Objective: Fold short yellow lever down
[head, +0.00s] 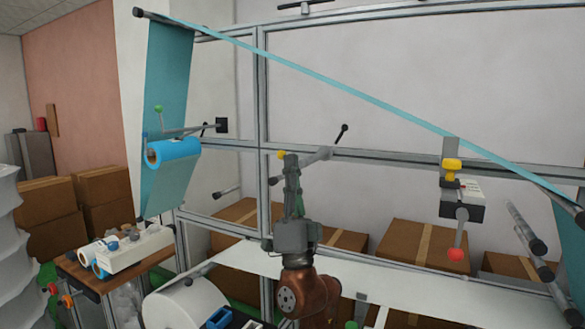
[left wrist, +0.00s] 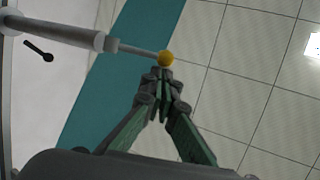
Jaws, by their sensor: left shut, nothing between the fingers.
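The short yellow lever has a round yellow knob (head: 280,154) at its end, just left of my left fingertips in the head view. In the left wrist view the yellow knob (left wrist: 165,58) sits just past the fingertips, on a thin grey rod (left wrist: 138,50) coming from a thicker grey bar at the left. My left gripper (head: 291,157) points upward and is shut and empty; it also shows in the left wrist view (left wrist: 162,76). I cannot tell whether the fingertips touch the knob. In the head view the gripper hides part of the rod. My right gripper is not in view.
Aluminium frame rails (head: 375,157) stand behind the gripper. A teal web (head: 340,86) slants down to the right above it. A green-knobbed lever (head: 159,110) and blue roll (head: 173,152) are left; a white unit with a red-knobbed lever (head: 456,254) is right.

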